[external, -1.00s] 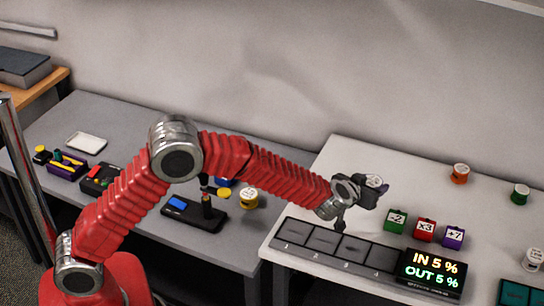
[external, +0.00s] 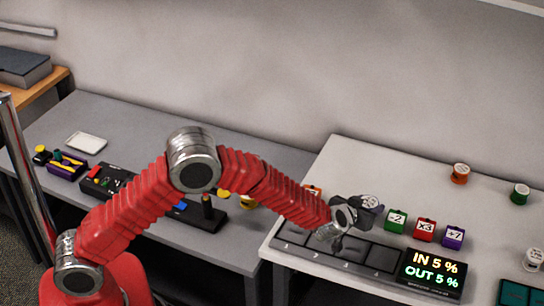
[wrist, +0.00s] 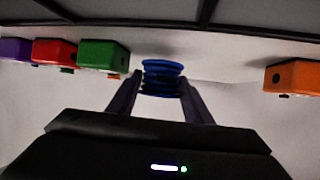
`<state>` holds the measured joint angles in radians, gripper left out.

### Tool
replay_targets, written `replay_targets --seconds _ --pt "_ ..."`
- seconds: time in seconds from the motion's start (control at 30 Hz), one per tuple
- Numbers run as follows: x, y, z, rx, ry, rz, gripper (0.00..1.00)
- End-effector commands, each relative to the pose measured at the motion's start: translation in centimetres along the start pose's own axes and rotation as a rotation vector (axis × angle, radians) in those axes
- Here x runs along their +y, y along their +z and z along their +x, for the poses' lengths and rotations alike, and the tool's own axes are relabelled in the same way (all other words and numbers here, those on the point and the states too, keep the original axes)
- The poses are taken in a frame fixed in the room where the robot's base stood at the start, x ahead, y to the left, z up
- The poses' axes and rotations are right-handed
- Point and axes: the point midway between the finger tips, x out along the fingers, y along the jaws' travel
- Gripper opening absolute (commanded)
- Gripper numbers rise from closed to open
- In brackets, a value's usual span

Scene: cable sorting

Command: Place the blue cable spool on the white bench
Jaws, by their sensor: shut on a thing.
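The blue cable spool (wrist: 162,78) is between the two dark fingers of my gripper (wrist: 160,92) in the wrist view. The fingers are shut on its sides. In the external view my gripper (external: 366,208) is over the white bench (external: 420,185), behind the slotted tray and left of the green block. The spool's pale labelled top (external: 370,201) shows there, with its side mostly hidden by the gripper. I cannot tell whether the spool touches the bench.
Green (external: 395,221), red (external: 425,230) and purple (external: 453,237) blocks stand right of my gripper. An orange block (wrist: 292,77) is on its other side. The slotted tray (external: 340,247) and display (external: 432,271) line the front. Orange (external: 460,174) and green (external: 520,193) spools stand farther back.

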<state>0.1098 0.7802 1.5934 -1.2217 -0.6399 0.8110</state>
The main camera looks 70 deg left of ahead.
Motion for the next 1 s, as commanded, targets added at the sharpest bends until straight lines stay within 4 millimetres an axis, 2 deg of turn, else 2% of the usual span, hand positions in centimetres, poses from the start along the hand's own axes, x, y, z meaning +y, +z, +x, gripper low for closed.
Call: replay_targets --seconds 0.03,0.17,0.53,0.57,0.8,1.0 --pt "0.0 0.8 0.3 -0.002 0.0 0.002 0.2" --pt "0.0 1.6 0.8 0.0 0.0 0.001 0.2" --pt "0.0 1.9 0.9 0.0 0.0 0.001 0.2" --pt "0.0 1.9 0.9 0.0 0.0 0.001 0.48" --pt "0.0 1.9 0.9 0.0 0.0 0.0 0.64" --pt "0.0 1.9 0.9 0.0 0.0 0.0 0.64"
